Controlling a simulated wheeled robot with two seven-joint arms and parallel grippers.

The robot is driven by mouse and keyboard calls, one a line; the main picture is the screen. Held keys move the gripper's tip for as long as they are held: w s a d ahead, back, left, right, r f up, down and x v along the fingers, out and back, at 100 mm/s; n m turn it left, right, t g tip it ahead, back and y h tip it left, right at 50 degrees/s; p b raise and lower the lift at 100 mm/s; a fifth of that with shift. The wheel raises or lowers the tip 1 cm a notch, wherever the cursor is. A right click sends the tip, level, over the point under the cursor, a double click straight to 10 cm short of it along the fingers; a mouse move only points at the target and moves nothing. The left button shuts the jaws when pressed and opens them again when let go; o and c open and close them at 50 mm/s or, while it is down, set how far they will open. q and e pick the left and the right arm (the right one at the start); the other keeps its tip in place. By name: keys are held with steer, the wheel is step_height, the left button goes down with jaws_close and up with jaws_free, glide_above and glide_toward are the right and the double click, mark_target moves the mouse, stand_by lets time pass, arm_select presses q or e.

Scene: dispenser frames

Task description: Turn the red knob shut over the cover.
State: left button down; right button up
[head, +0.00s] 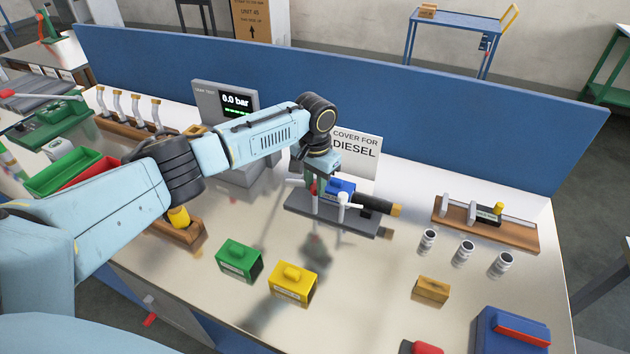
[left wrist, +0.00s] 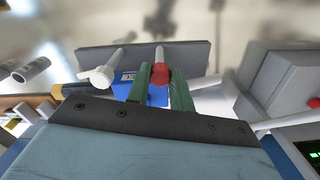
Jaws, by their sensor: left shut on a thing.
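My left gripper (head: 312,186) reaches down over the grey fixture (head: 340,222) in front of the sign. In the left wrist view its two green fingers (left wrist: 161,82) are shut on the red knob (left wrist: 162,72), one on each side. The blue cover (head: 342,187) sits on the fixture beside the gripper; it also shows in the left wrist view (left wrist: 126,90), partly behind the fingers. A white knob (head: 343,199) stands at the near side of the cover. How far the red knob's arm lies over the cover is hidden. My right gripper is not in view.
A sign (head: 355,150) reading "COVER FOR DIESEL" stands behind the fixture. A green cover (head: 239,260) and a yellow cover (head: 292,283) lie in front. A black cylinder (head: 373,204) sticks out right. A grey display unit (head: 207,100) reads 0.0 bar. The right foreground has some clear table.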

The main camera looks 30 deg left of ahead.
mark_target(315, 186)
arm_select(q)
steer(key=shift+r+m+p, duration=0.15)
steer(key=shift+m+p, duration=0.6)
steer(key=shift+m, duration=0.25)
steer(key=shift+m+p, duration=0.75)
steer(key=shift+m, duration=0.65)
steer(key=c, duration=1.2)
jaws_free()
steer(key=shift+c, duration=0.2)
step_height(315, 186, up, 13)
